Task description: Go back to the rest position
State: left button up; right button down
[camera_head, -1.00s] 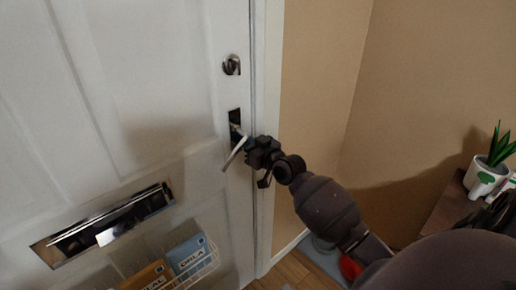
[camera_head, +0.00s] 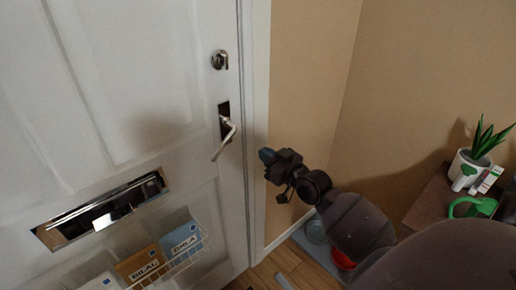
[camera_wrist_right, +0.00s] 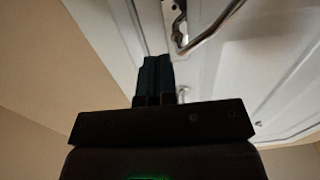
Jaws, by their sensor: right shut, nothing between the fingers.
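My right gripper (camera_head: 267,160) is in front of the tan wall, to the right of the white door (camera_head: 95,150) and apart from it. Its fingers (camera_wrist_right: 153,76) are together and empty in the right wrist view. The door's silver lever handle (camera_head: 226,138) lies left of the gripper, with a clear gap between them, and its lever slants downward. The handle also shows at the top of the right wrist view (camera_wrist_right: 178,32). The door looks closed against its frame. My left gripper is not in view.
A lock (camera_head: 219,60) sits above the handle, and a mail slot (camera_head: 103,212) is lower left. A rack (camera_head: 172,270) with mail hangs on the door. A potted plant (camera_head: 468,168) and a green object (camera_head: 471,208) stand on a brown cabinet (camera_head: 428,204) at right. Bowls lie on the floor.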

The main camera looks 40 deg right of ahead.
jog(key=shift+s, duration=0.45)
jog(key=s+a+f+g+h, duration=0.1)
jog(key=s+a+f+g, duration=0.2)
jog(key=s+f, duration=0.8)
jog(key=s+a+f+g+h, duration=0.1)
jog(key=s+a+f+g, duration=0.2)
jog(key=s+a+f, duration=0.4)
jog(key=s+f, duration=0.3)
jog(key=s, duration=0.2)
jog(key=shift+a+f+g, duration=0.15)
jog(key=shift+f+g, duration=0.2)
jog(key=shift+g, duration=0.05)
jog(key=shift+w, duration=0.1)
dwell(0.4)
